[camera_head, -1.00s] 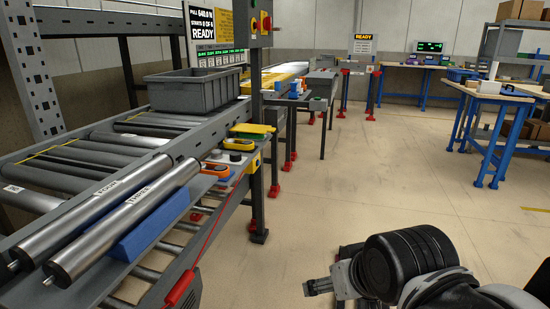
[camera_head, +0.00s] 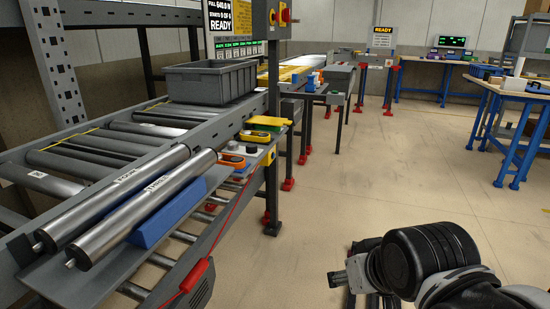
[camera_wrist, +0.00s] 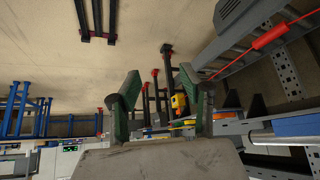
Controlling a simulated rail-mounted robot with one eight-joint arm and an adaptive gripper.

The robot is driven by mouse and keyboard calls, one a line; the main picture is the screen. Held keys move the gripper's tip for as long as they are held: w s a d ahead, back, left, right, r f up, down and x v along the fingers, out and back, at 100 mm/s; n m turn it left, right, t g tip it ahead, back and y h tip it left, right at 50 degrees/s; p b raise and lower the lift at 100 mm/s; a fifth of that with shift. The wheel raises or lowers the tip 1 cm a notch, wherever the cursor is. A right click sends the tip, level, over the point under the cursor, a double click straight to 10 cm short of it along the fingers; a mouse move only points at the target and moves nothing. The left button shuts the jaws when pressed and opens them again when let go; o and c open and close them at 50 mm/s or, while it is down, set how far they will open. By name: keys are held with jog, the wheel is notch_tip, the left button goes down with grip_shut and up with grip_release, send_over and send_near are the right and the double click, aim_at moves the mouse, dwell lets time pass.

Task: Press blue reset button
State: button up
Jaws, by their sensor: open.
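I cannot make out a blue reset button for certain in either view. A post-mounted control box (camera_head: 279,15) with a red and a yellow control stands at the top of the head view, partly cut off. A small blue object (camera_head: 311,84) sits beyond the post; I cannot tell if it is a button. My gripper (camera_wrist: 159,70) is open and empty in the wrist view, its two green-padded fingers apart. It touches nothing that I can see. In the head view my arm is at the lower right, over the floor, apart from the conveyor.
Two steel rollers (camera_head: 142,204) lie along the conveyor edge beside a blue block (camera_head: 170,217). A grey bin (camera_head: 211,83) stands on the conveyor. Orange and yellow tools (camera_head: 255,136) lie on the side shelf. Blue-legged benches (camera_head: 506,130) stand right. The middle floor is clear.

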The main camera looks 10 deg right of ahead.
grip_shut()
dwell(1.2)
